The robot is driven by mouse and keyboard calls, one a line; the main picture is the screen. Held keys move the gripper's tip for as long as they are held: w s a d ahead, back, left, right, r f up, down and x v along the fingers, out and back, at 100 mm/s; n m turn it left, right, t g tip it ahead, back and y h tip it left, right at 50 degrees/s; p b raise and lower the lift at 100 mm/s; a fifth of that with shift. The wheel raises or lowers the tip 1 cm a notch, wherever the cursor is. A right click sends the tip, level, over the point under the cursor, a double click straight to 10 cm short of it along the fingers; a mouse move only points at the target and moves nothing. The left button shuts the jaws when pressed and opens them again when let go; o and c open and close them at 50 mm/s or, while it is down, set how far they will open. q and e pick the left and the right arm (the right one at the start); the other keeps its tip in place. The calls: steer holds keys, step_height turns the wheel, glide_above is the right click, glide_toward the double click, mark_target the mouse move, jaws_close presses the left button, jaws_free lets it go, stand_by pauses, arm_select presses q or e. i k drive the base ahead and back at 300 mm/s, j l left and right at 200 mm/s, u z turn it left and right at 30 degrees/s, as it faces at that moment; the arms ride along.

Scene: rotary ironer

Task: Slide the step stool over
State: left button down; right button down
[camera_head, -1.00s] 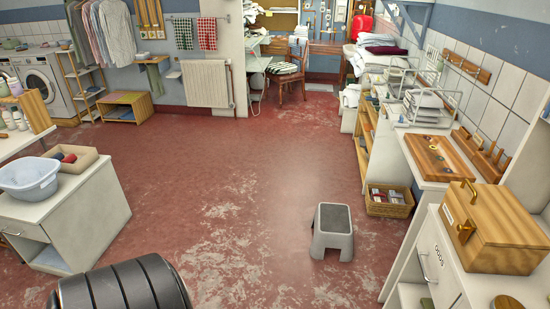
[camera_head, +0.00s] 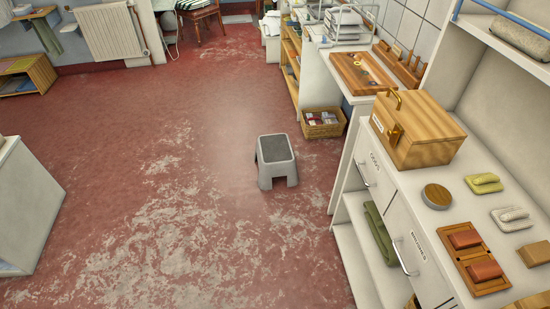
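The step stool (camera_head: 275,160) is grey with a dark top. It stands upright on the red, worn floor (camera_head: 170,190), a little right of the picture's middle. Clear floor lies between it and the white cabinet on the right. Neither of my grippers shows in the view, and nothing touches the stool.
A wicker basket (camera_head: 323,125) sits on the floor behind and right of the stool. A white cabinet (camera_head: 400,235) with drawers and a wooden box (camera_head: 415,130) fills the right side. A white unit (camera_head: 25,205) stands at the left edge. The floor between is open.

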mark_target(274, 152)
steer(key=i+j, duration=0.1)
steer(key=i, duration=0.45)
steer(key=i+j+z, duration=0.1)
steer(key=i, duration=0.45)
steer(key=i+j, duration=0.15)
steer(key=i, duration=0.45)
